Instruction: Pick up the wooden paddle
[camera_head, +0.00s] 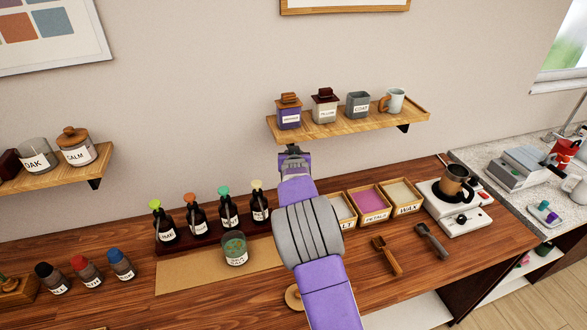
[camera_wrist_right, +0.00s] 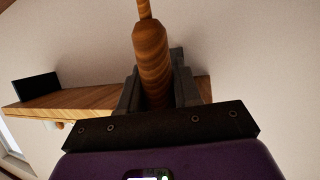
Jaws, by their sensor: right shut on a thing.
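In the right wrist view my right gripper (camera_wrist_right: 155,92) is shut on the turned wooden handle of the wooden paddle (camera_wrist_right: 150,50). The handle lies between the two dark fingers, and a thinner shaft runs out of the top of the picture, so the paddle's far end is not seen. In the head view my right gripper (camera_head: 292,152) is raised above the table, in front of the wall and near the left end of the right wall shelf. I cannot make out the paddle there. My left gripper is not in view.
Several labelled dropper bottles (camera_head: 197,219) and a green glass jar (camera_head: 235,248) stand left of my arm. Wooden boxes (camera_head: 370,205), two scoops (camera_head: 388,257) and a white appliance (camera_head: 462,212) are to the right. The wall shelf (camera_head: 350,124) holds jars and a mug.

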